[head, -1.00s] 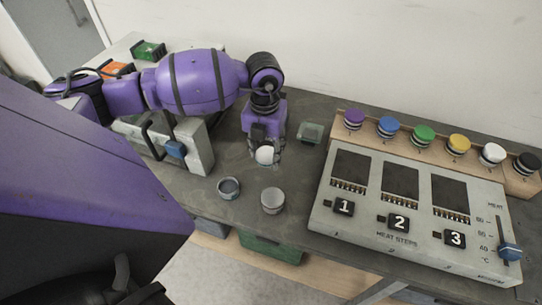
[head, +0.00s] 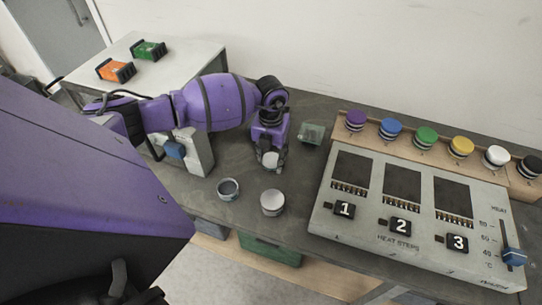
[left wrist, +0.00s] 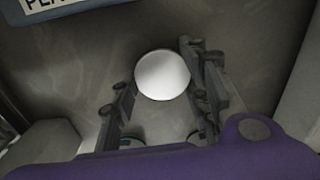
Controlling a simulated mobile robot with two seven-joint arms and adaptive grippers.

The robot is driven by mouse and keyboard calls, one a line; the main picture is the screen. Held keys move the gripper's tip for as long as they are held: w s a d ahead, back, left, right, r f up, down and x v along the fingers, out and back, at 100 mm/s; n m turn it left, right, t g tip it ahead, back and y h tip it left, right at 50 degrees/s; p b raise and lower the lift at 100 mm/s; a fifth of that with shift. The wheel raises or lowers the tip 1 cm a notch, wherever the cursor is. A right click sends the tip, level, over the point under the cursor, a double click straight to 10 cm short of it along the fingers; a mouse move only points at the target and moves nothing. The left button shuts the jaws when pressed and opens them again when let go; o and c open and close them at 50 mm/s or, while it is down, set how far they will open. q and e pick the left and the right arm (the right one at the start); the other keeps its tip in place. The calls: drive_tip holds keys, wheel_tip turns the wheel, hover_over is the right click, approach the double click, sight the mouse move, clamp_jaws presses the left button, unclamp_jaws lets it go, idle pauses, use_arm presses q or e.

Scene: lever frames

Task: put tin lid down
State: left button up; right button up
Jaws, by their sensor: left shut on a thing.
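My left gripper (head: 271,159) is above the grey bench, pointing down, behind the two small tins. It is shut on the pale round tin lid (head: 269,161). In the left wrist view the lid (left wrist: 162,75) is a plain whitish disc between the finger ends. Whether it touches the bench is hard to tell. An open, hollow tin (head: 228,188) stands in front and to the left of the gripper. A second tin (head: 272,203) with a pale top stands directly in front. My right gripper is not in view.
A heat-step panel (head: 400,228) with numbered keys and a blue slider fills the right of the bench. A rack of coloured knobs (head: 426,137) stands behind it. A small greenish clear block (head: 313,133) is right of the gripper. A grey box (head: 198,155) stands left.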

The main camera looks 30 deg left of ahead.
sight(271, 159)
use_arm(q)
drive_tip(key=shift+f, duration=0.1)
drive_tip(key=shift+f, duration=0.15)
drive_tip(key=o, duration=0.9)
drive_tip(key=shift+r, duration=0.2)
wheel_tip(271, 159, up, 12)
drive_tip(key=shift+r, duration=0.1)
